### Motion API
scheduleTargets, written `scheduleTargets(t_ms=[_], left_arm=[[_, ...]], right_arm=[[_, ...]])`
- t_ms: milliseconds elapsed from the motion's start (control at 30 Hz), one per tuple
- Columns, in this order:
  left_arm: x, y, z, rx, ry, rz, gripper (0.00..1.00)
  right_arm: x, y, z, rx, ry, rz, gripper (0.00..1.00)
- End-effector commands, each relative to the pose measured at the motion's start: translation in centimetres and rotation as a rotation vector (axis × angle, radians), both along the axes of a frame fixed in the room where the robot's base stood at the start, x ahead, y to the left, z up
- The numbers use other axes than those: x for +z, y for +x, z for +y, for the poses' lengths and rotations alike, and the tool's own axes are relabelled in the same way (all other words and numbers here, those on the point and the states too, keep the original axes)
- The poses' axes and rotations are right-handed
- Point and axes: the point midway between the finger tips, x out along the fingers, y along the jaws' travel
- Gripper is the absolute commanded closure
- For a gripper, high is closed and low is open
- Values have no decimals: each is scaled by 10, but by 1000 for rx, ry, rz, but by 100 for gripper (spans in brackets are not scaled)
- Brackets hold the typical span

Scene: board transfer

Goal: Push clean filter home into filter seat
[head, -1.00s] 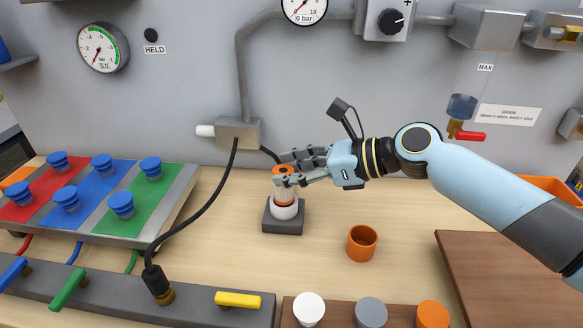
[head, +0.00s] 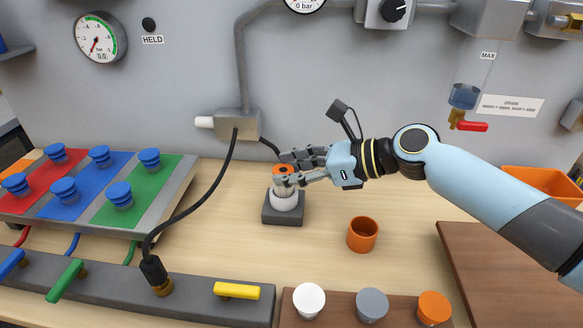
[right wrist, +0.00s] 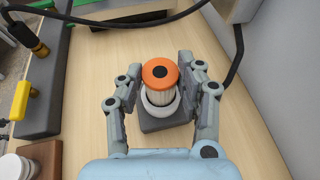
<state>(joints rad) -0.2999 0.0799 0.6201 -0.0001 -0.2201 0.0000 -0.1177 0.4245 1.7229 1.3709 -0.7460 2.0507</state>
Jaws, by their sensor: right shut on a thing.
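The clean filter (head: 284,185) has an orange top with a dark centre and a pale pleated body. It stands upright with its lower end inside the white ring of the filter seat (head: 284,202). The seat sits on a dark grey square base. Part of the pleated body shows above the ring. My right gripper (head: 287,168) comes from the right and is shut on the filter near its top. In the right wrist view, the orange top (right wrist: 160,72) sits between the two fingers, above the white seat ring (right wrist: 161,106). My left gripper is not in view.
An empty orange cup (head: 362,236) stands to the right of the seat. A panel with blue knobs (head: 100,190) is at left. A black cable (head: 205,200) hangs left of the seat. White, grey and orange caps (head: 372,305) stand at the front.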

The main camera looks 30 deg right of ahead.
Motion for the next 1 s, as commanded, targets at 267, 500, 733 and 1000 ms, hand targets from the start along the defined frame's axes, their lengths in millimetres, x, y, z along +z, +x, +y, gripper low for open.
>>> scheduleTargets(t_ms=[267,500,733,1000], left_arm=[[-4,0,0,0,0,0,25],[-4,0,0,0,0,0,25],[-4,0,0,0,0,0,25],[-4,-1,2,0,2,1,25]], right_arm=[[-8,-1,0,1,-1,3,95],[-10,-1,0,1,-1,3,46],[-9,0,0,1,-1,2,36],[-6,-11,-9,0,-5,4,36]])
